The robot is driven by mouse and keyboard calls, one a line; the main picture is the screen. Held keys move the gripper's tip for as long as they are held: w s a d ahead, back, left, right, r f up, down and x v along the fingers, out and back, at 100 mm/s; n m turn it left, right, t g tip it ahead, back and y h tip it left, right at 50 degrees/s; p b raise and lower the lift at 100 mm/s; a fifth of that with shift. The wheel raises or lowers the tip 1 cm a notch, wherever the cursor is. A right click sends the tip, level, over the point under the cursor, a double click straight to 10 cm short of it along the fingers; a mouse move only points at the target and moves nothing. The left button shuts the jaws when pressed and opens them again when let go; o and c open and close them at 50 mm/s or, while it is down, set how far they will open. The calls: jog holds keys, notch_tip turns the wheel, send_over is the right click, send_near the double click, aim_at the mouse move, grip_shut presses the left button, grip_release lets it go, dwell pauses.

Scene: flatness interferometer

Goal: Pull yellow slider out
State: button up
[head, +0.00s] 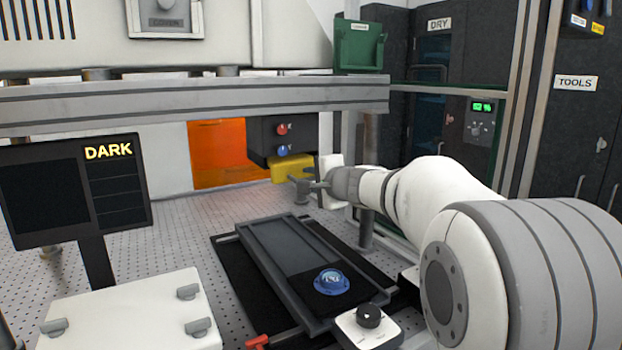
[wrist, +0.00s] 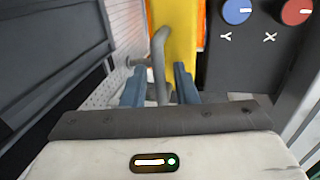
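The yellow slider (head: 291,168) sticks out below the dark box with the red and blue knobs. In the wrist view the yellow slider (wrist: 181,32) stands just ahead, with a bent grey handle (wrist: 157,50) on its face. My gripper (wrist: 160,68) is open, one blue-grey finger on each side of the handle, with gaps visible beside the bar. In the head view my gripper (head: 304,186) reaches the slider from the right, and the wrist partly hides the handle.
The dark knob box (head: 271,135) sits beside an orange panel (head: 217,152). A grey rail (head: 200,100) crosses above. A black tray (head: 270,245) with a blue round part (head: 331,281) lies in front. A screen (head: 75,190) reading DARK stands left. The perforated table (head: 185,225) is clear between.

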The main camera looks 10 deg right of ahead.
jog(key=shift+w+a, duration=0.1)
jog(key=shift+w, duration=0.25)
jog(key=shift+c, duration=0.5)
grip_shut()
